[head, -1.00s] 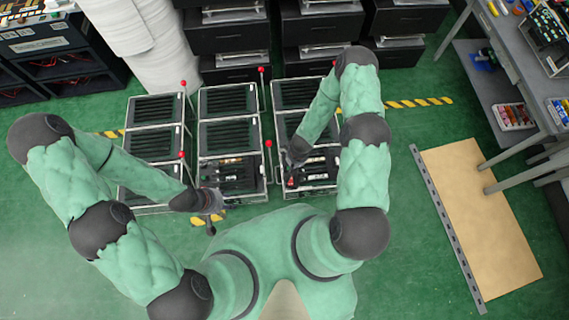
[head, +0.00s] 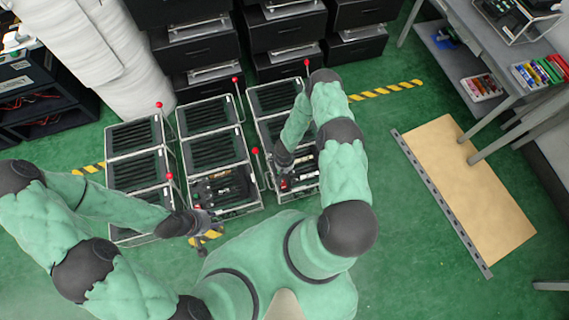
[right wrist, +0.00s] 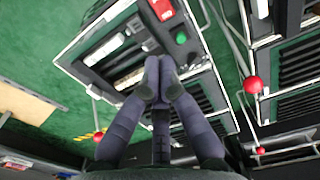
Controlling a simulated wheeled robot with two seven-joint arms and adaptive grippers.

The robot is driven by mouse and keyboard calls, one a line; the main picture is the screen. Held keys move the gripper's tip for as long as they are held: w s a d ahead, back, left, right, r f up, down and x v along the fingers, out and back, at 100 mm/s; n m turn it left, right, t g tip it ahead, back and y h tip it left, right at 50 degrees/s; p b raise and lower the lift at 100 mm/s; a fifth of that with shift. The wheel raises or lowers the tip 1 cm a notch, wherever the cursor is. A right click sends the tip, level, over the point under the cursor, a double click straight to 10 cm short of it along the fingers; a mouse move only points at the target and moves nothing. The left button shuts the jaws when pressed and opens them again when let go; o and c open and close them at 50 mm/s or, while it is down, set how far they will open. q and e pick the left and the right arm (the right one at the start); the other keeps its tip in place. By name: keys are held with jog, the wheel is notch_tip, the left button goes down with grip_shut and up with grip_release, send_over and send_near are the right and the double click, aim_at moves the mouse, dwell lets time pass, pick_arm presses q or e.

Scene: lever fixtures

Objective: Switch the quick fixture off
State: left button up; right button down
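Black slatted fixtures in metal frames stand in three columns, with red-ball levers beside them. The front fixture of the right column (head: 303,181) has a panel with a red button (right wrist: 161,10), a green button (right wrist: 181,38) and pale strips. I cannot tell from any label which fixture is the quick one. My right gripper (right wrist: 160,66) is over this panel, its fingers together with nothing seen between them; whether it touches is unclear. In the head view my left gripper (head: 202,240) hangs near the front of the middle column, apart from the levers; its opening is too small to judge.
Black drawer units (head: 284,35) stand behind the fixtures, with a white stacked column (head: 105,50) at back left. A tan board (head: 470,190) lies on the green floor at right, near a grey workbench (head: 470,50). Floor between the board and fixtures is clear.

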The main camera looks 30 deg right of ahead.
aim_at(285, 184)
notch_tip(285, 184, down, 13)
jog(key=b, duration=0.5)
jog(key=shift+b, duration=0.3)
jog(key=shift+f, duration=0.25)
jog(key=shift+f, duration=0.1)
jog(key=shift+f, duration=0.2)
jog(key=shift+s+a+r+p, duration=0.1)
jog(key=shift+s+a+p, duration=0.05)
jog(key=shift+s+p, duration=0.25)
jog(key=shift+s+a+r+p, duration=0.1)
jog(key=shift+s+p, duration=0.2)
jog(key=shift+s, duration=0.15)
jog(key=shift+w, duration=0.15)
notch_tip(285, 184, up, 14)
jog(key=p, duration=0.6)
